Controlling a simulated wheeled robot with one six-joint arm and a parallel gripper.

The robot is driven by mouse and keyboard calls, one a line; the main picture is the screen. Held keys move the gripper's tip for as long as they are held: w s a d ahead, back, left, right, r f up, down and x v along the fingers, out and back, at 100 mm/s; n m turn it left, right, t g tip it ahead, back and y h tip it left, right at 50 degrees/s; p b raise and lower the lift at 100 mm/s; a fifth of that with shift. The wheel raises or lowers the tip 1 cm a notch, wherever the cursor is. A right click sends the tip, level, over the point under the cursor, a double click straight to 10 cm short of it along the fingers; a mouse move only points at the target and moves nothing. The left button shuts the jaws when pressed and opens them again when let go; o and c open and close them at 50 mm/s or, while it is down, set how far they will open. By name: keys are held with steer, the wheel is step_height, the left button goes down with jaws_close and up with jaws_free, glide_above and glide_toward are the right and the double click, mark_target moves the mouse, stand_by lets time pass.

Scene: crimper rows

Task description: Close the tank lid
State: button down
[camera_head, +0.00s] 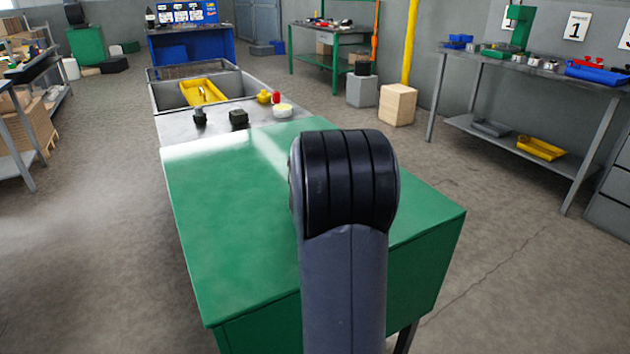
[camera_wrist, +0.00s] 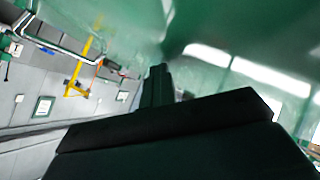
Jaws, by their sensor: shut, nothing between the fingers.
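The green tank (camera_head: 425,265) stands close in front of me in the head view, on dark legs. Its broad green lid (camera_head: 235,215) shows as a flat sheet on top; I see no gap along its visible edges, but cannot tell if it is fully down. My arm covers its right part. In the wrist view a glossy green surface (camera_wrist: 240,45), apparently the lid, fills the upper right. My gripper (camera_wrist: 157,72) is shut and empty, its dark fingers close to that surface; whether they touch it I cannot tell. In the head view my arm hides the gripper.
Behind the tank, a grey worktop (camera_head: 175,128) holds dark fixtures and small yellow and red parts. Beyond it, an open basin (camera_head: 160,95) contains a yellow tray (camera_head: 203,91). A wooden block (camera_head: 398,104) and a grey bench (camera_head: 520,68) stand right.

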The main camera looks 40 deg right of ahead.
steer(key=shift+s+f, duration=0.2)
steer(key=shift+f, duration=0.5)
steer(key=r+p, duration=0.2)
steer(key=r, duration=0.1)
steer(key=r+p, duration=0.1)
steer(key=r, duration=0.2)
steer(key=shift+s+r+p, duration=0.2)
steer(key=shift+r+p, duration=0.05)
steer(key=shift+p, duration=0.1)
steer(key=s+a+r+p, duration=0.1)
steer(key=s+r+p, duration=0.2)
steer(key=s+r, duration=0.3)
steer(key=shift+a, duration=0.2)
steer(key=w+f+b, duration=0.1)
steer(key=w+f, duration=0.1)
steer(key=w+d+f+b, duration=0.1)
steer(key=w+f, duration=0.1)
steer(key=w+f+b, duration=0.2)
steer(key=f, duration=0.1)
steer(key=shift+d, duration=0.15)
steer(key=f+b, duration=0.2)
steer(key=f, duration=0.1)
steer(key=shift+w+d+f, duration=0.1)
steer(key=shift+w+f, duration=0.05)
steer(key=shift+w, duration=0.25)
steer(key=shift+f, duration=0.5)
